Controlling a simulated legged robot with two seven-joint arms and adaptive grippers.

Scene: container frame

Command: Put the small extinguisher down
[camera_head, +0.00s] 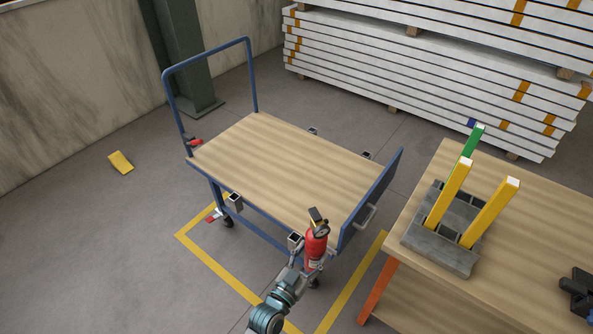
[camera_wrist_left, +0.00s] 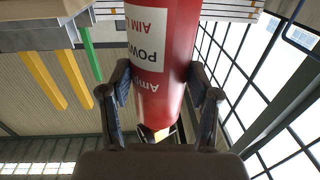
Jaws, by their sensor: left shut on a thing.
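The small red extinguisher (camera_head: 316,246), with a black and yellow top, is near the front right corner of the cart's wooden deck (camera_head: 270,165). It looks roughly upright in the head view. My left gripper (camera_head: 312,265) is shut on it, coming from below. Whether the extinguisher touches the cart is unclear. My right gripper cannot be made out.
The cart has a tall blue handle (camera_head: 207,56) at left and a blue end panel (camera_head: 372,198) at right. The deck is bare. A wooden table (camera_head: 540,215) at right carries grey blocks (camera_head: 438,245) with yellow and green posts. A dark object (camera_head: 578,292) is cut off by the right edge.

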